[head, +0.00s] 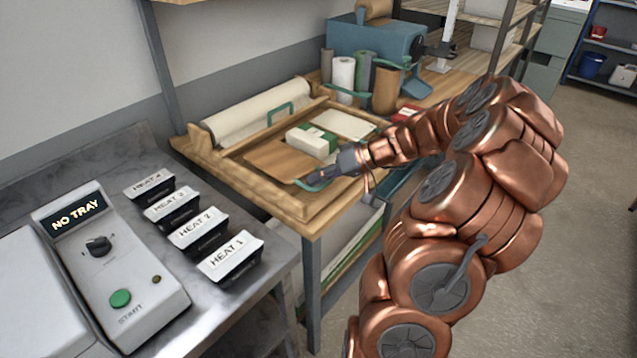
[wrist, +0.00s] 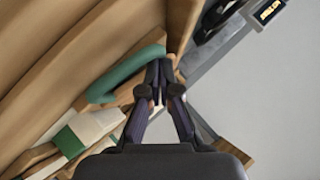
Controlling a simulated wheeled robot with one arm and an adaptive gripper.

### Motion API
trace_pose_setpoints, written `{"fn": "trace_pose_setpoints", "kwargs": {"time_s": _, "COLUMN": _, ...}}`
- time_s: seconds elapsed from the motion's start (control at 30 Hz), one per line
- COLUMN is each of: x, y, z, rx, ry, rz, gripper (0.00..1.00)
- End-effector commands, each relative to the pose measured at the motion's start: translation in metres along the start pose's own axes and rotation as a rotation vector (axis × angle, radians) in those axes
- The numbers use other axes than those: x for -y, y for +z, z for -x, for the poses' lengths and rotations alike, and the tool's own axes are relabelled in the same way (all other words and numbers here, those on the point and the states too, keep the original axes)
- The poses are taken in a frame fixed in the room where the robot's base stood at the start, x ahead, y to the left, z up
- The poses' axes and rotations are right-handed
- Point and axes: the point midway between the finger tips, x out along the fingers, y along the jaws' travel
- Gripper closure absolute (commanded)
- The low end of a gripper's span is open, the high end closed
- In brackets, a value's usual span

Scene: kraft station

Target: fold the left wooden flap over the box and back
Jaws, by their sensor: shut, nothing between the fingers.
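The left wooden flap (head: 272,158) lies in the wooden frame (head: 262,192), left of the white-and-green box (head: 308,138); whether it lies fully flat is hard to tell. A green handle (head: 307,187) sits near the flap's front end, and it shows large in the wrist view (wrist: 125,72). My gripper (head: 322,178) is shut and empty, with its fingertips (wrist: 158,72) right beside this handle. I cannot tell whether they touch it. The box also shows at the lower left of the wrist view (wrist: 88,128). My gripper hides part of the handle and flap.
Another green handle (head: 281,112) stands at the back by a paper roll (head: 255,112). A pale panel (head: 346,124) lies right of the box. Several rolls (head: 343,78) stand behind. A metal table with a control panel (head: 110,265) and heat blocks (head: 230,258) is at left.

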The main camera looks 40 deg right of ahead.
Motion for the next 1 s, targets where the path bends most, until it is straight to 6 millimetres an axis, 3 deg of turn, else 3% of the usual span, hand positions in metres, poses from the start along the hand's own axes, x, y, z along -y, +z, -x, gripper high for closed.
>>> {"fn": "trace_pose_setpoints", "kwargs": {"time_s": 0.3, "x": -0.0051, "y": 0.0095, "z": -0.0097, "rx": 0.000, "ry": 0.070, "rz": 0.075, "gripper": 1.00}}
{"fn": "trace_pose_setpoints", "kwargs": {"time_s": 1.0, "x": -0.0043, "y": 0.0091, "z": -0.0089, "rx": 0.001, "ry": 0.104, "rz": 0.106, "gripper": 1.00}}
